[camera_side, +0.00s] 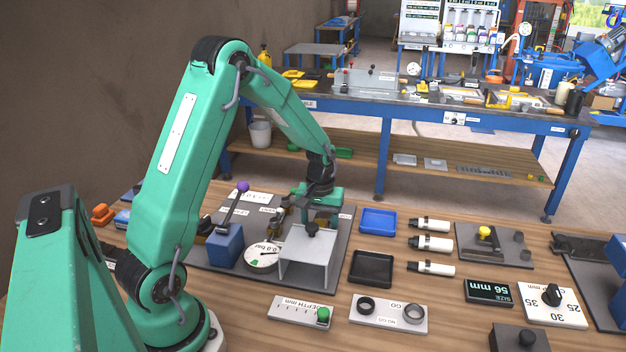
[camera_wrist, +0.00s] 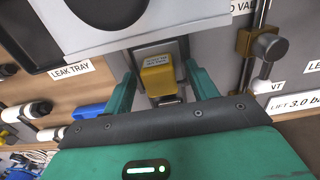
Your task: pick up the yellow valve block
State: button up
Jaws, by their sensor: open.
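The yellow valve block (camera_wrist: 157,80) sits in a grey holder on the grey panel, in the middle of the wrist view. A small label is on its face. My gripper (camera_wrist: 160,73) is open, with one green finger on each side of the block. Small gaps show between the fingers and the block, and I cannot tell whether either touches it. In the side view my gripper (camera_side: 318,198) is low over the far part of the grey base plate, behind the clear-grey box stand. The block cannot be made out there.
A grey box stand (camera_side: 311,257) with a black knob, a round gauge (camera_side: 264,254) and a blue block (camera_side: 223,246) with a purple-knobbed lever are near my gripper. A brass fitting (camera_wrist: 243,45) is on the right. Blue (camera_side: 378,220) and black (camera_side: 371,268) trays lie to the right.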

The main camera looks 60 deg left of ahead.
aim_at(320, 223)
jog(key=shift+f, duration=0.25)
dwell(0.3)
jog(key=c, duration=1.2)
jog(key=shift+r, duration=0.1)
jog(key=shift+r, duration=4.95)
